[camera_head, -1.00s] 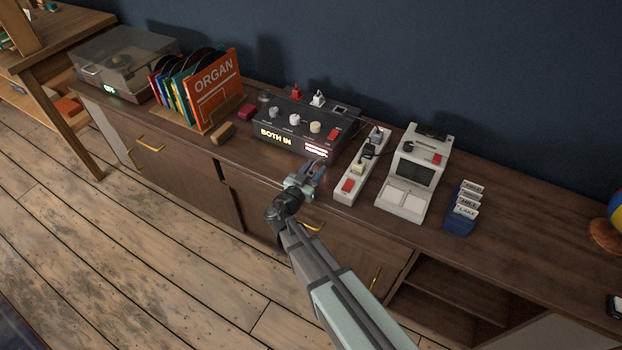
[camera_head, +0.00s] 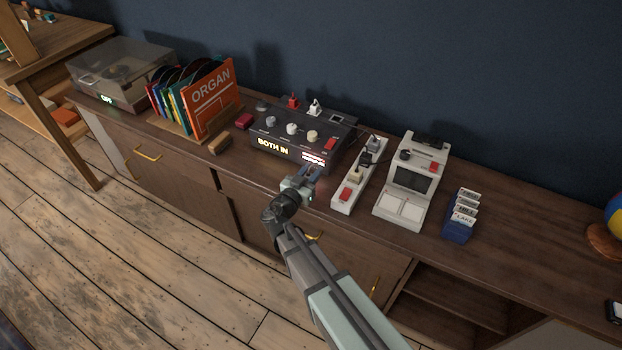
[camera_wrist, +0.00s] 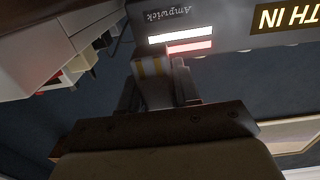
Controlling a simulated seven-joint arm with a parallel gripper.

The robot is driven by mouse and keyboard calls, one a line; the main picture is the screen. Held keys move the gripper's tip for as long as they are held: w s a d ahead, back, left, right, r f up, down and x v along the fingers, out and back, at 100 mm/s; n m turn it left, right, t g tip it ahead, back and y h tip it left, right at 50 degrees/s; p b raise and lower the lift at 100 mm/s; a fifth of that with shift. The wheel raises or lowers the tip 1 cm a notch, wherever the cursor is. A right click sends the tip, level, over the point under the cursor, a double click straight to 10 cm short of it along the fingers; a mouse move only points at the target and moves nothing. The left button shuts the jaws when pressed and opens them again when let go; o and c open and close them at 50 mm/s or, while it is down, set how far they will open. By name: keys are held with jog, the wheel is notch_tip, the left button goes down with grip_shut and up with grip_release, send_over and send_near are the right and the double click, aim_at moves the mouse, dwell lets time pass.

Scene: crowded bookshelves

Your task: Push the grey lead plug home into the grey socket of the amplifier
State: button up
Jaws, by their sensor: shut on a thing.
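The dark amplifier (camera_head: 270,136) stands on the sideboard with its display reading "BOTH IN". A red plug (camera_head: 292,101) and a whitish-grey plug (camera_head: 314,108) stand upright at its back edge; the sockets under them are hidden. My gripper (camera_head: 313,174) is in front of the amplifier's right front corner, apart from both plugs. In the wrist view my gripper (camera_wrist: 155,84) is shut on a pale grey piece with yellowish bands (camera_wrist: 152,70). I cannot tell whether this piece is a plug. The amplifier front (camera_wrist: 205,12) is close beyond it, upside down.
A white power strip (camera_head: 343,208) with plugs and a white console (camera_head: 402,210) stand right of the amplifier. A blue card holder (camera_head: 457,231) is further right.

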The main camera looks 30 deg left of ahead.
notch_tip(320, 180, up, 15)
dwell(0.5)
jog(key=shift+f, duration=0.15)
dwell(0.7)
jog(key=w+d, duration=1.5)
jog(key=d, duration=0.3)
jog(key=w+d+r, duration=0.2)
jog(key=d+r, duration=0.3)
jog(key=d, duration=0.6)
jog(key=w+d+r, duration=0.3)
jog(key=d+r, duration=0.2)
jog(key=d, duration=0.6)
jog(key=w+d+r, duration=0.3)
jog(key=d+r, duration=0.2)
jog(key=d, duration=0.6)
